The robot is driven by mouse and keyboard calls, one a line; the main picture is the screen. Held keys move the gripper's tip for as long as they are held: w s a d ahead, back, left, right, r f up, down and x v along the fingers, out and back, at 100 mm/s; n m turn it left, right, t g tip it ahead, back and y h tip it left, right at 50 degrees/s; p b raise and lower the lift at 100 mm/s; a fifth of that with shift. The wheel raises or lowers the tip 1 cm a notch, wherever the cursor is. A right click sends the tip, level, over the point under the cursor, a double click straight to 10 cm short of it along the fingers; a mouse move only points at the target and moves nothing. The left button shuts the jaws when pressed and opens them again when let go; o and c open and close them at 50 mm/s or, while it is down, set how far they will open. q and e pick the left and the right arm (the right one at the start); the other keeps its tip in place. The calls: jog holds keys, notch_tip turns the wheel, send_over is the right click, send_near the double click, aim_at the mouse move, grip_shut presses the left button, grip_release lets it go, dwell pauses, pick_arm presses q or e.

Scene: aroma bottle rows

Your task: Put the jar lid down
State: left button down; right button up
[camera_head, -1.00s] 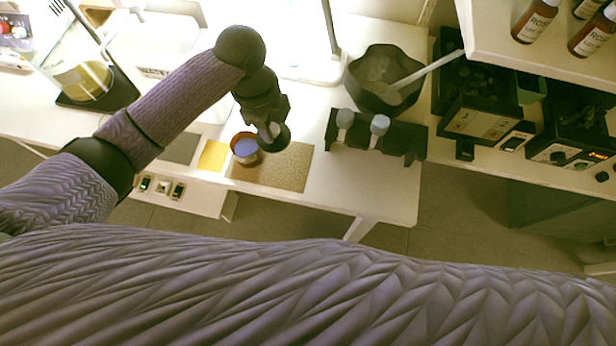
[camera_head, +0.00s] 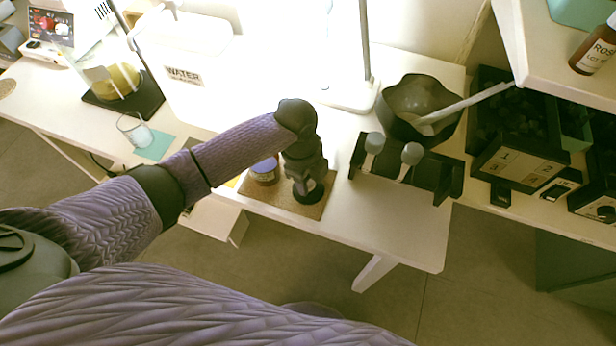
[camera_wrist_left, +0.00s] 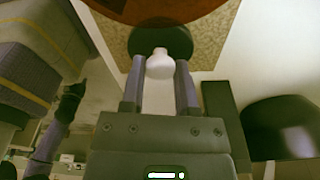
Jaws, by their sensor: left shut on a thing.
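The jar lid (camera_head: 308,195) is a dark disc, and in the left wrist view the dark disc (camera_wrist_left: 150,38) has a pale knob. My left gripper (camera_head: 306,184) points down over the cork mat (camera_head: 282,206). In the left wrist view my left gripper (camera_wrist_left: 160,68) is shut on the knob, with one finger on each side. The lid is at or just above the mat; I cannot tell whether it touches. The open jar (camera_head: 264,172) stands left of the lid, and its brown side (camera_wrist_left: 150,8) fills the top of the wrist view.
A dark rack (camera_head: 430,178) with two grey-topped items stands right of the mat. Behind it is a dark bowl (camera_head: 420,100) with a pale handle. A glass beaker (camera_head: 135,130) stands at the left. The white table's front right part (camera_head: 400,220) is clear.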

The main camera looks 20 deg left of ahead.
pick_arm(q)
jog(key=shift+c, duration=1.8)
grip_release()
pick_arm(e)
jog(key=shift+s, duration=0.1)
pick_arm(q)
jog(key=r+p, duration=0.1)
jog(key=r, duration=0.1)
jog(key=r+p, duration=0.1)
jog(key=r, duration=0.2)
jog(key=r+p, duration=0.1)
jog(key=r, duration=0.2)
jog(key=shift+w+a+p, duration=0.15)
jog(key=shift+a+p, duration=0.25)
jog(key=r, duration=0.1)
jog(key=r+p, duration=0.1)
jog(key=r, duration=0.2)
jog(key=shift+a+r, duration=0.1)
jog(key=shift+a, duration=0.2)
pick_arm(e)
jog(key=w+a+r, duration=0.3)
jog(key=r, duration=0.2)
jog(key=shift+t+y, duration=0.3)
jog(key=shift+t, duration=0.1)
jog(key=shift+d, duration=0.1)
